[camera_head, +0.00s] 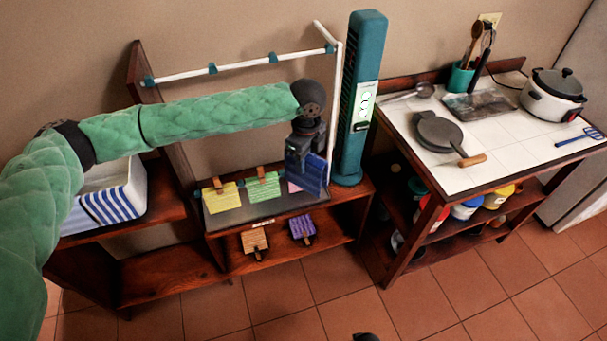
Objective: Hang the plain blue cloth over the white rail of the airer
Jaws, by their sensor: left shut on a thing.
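The plain blue cloth (314,174) hangs from my left gripper (299,158), which is shut on its upper part. My left arm reaches in from the left, and the cloth hangs above the right part of the grey shelf top. The white rail (240,65) of the airer runs behind and above my arm, with several teal fittings along it. The gripper and cloth are lower in the picture than the rail, and the cloth appears apart from it.
Yellow (222,200), green (263,189) and partly hidden pink pieces are by the shelf top. Orange (255,242) and purple (302,228) pieces are below. A teal tower (362,60) stands right of the airer. A striped bin (110,200) is left; a dark shape touches the bottom edge.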

